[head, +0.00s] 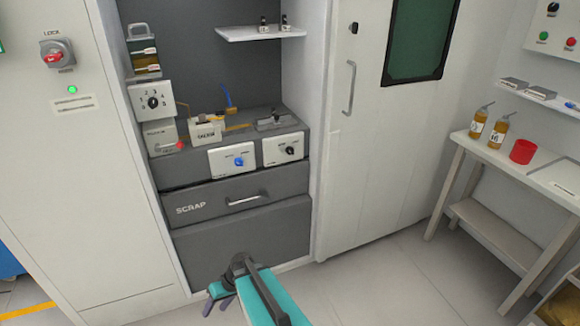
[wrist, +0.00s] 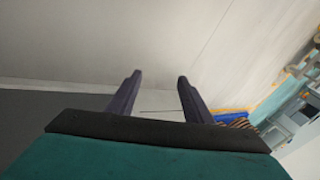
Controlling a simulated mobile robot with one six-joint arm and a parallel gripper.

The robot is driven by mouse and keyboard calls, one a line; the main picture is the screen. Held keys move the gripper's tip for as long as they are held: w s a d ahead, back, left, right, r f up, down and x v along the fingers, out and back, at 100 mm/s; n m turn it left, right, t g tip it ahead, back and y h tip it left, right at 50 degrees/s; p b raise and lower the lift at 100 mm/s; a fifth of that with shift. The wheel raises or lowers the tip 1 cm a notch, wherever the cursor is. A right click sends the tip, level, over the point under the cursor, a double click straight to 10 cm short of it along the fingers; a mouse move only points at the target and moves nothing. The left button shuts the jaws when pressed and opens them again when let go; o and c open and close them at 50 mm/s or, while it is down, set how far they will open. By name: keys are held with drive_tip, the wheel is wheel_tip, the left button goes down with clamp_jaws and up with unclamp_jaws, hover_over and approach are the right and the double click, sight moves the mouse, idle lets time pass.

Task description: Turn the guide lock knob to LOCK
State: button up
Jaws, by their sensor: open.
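A red knob (head: 54,57) on a grey plate is on the white cabinet front at the far left of the head view. The lettering above it looks like LOCK, and a green lamp glows below it. A blue knob (head: 239,162) and a black knob (head: 290,151) sit on two white panels on the grey station. Their small lettering is unreadable, so I cannot tell for certain which is the guide lock knob. My gripper (head: 217,305) is low in front of the station, away from all knobs. In the wrist view my gripper (wrist: 160,76) is open and empty.
A numbered dial (head: 153,102) and a lever with a red tip (head: 180,145) are left on the station. The SCRAP drawer (head: 235,200) is shut below. A white door (head: 375,120) stands right, then a table (head: 480,152) with bottles. The floor between is clear.

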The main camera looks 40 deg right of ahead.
drive_tip(key=w+d+r+t+b, duration=0.2)
drive_tip(key=w+d+t+b, duration=0.1)
drive_tip(key=w+d, duration=0.35)
drive_tip(key=m+t+h+b, duration=0.5)
drive_tip(key=t+h+b, duration=0.55)
drive_tip(key=b, duration=0.45)
approach(291, 153)
drive_tip(key=shift+h, duration=0.45)
drive_tip(key=v, duration=0.5)
drive_tip(key=shift+a, duration=0.15)
drive_tip(key=shift+w, duration=0.1)
drive_tip(key=shift+p+x, duration=0.45)
drive_tip(key=shift+x, duration=6.4)
drive_tip(key=shift+f, duration=0.15)
drive_tip(key=shift+c, duration=0.4)
